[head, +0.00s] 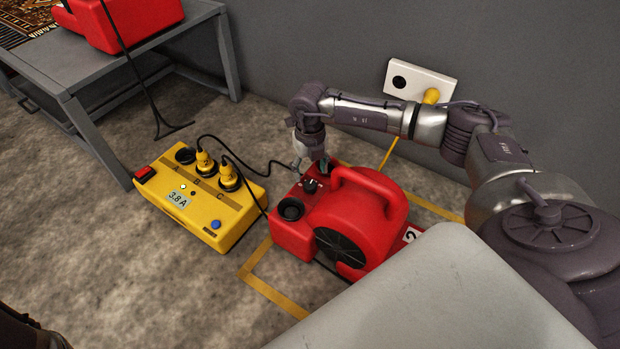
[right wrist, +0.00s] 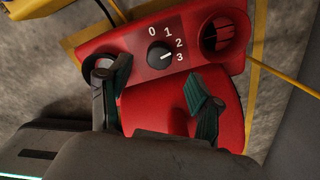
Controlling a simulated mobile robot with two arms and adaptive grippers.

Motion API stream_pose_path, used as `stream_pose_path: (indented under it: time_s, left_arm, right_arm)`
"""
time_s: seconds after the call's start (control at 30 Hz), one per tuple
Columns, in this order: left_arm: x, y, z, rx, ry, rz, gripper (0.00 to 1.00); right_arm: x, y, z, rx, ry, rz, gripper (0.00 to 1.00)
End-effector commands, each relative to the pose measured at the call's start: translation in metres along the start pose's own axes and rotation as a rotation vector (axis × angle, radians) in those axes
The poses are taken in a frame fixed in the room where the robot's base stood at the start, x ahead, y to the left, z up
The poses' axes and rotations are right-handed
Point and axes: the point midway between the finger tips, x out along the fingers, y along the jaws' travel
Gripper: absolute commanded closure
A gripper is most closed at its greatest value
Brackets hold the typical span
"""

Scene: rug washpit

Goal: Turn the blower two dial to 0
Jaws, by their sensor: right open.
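The red blower two (head: 362,215) stands on the floor with a "2" label on its side. Its black dial (head: 310,185) is on the top panel; in the right wrist view the dial (right wrist: 159,55) has the numbers 0 to 3 around it, and its pale mark appears to point toward 3. My right gripper (head: 312,162) is just above the panel, close to the dial. In the right wrist view its fingers (right wrist: 160,88) are spread apart with nothing between them, and the dial lies beyond them, apparently untouched. My left gripper is not in view.
A yellow power box (head: 205,208) reading 3.8 A, with cables plugged in, stands left of the blower. A grey table (head: 65,85) holds another red machine (head: 120,18). A wall socket (head: 418,85) is behind. Yellow floor tape (head: 272,290) surrounds the blower. A grey surface (head: 435,300) fills the front.

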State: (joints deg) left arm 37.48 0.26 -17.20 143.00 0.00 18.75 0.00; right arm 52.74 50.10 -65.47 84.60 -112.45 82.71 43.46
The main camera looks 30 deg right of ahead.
Motion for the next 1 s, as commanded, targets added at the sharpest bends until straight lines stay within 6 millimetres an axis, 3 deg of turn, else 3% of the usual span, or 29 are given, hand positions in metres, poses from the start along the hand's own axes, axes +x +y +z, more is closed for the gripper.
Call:
stream_pose_path:
  time_s: [0.03,0.23,0.7,1.0]
  left_arm:
    - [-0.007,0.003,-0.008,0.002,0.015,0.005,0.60]
    - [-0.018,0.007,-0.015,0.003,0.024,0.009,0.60]
    - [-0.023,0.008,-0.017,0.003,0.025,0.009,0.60]
    - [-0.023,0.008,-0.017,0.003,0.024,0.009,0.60]
  right_arm:
    - [0.019,0.001,0.000,-0.001,0.001,0.000,0.36]
    - [0.047,0.001,0.000,-0.001,0.000,0.001,0.36]
    - [0.057,0.001,0.000,-0.002,0.000,0.001,0.36]
    - [0.057,0.001,0.000,-0.001,0.000,0.001,0.84]
